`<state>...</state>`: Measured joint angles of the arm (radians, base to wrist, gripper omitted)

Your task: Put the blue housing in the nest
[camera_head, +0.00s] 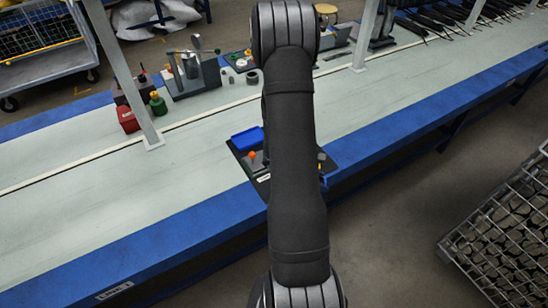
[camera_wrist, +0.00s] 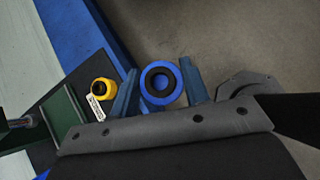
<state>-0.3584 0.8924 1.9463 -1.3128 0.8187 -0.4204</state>
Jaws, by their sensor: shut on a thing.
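The blue housing (camera_wrist: 171,98) shows in the wrist view as a round blue ring with a dark bore. It sits between the two fingers of my gripper (camera_wrist: 159,68), which is shut on it. Grey floor shows behind the housing, so it is beyond the bench edge in this view. In the head view my arm hides the gripper and most of the housing. A dark fixture plate (camera_head: 239,158) lies at the bench's front edge, partly behind my arm.
A yellow ring-shaped part (camera_wrist: 103,86) with a white label stands beside the left finger. A green block (camera_wrist: 63,115) is farther left. A metal rack (camera_head: 505,235) stands at the right.

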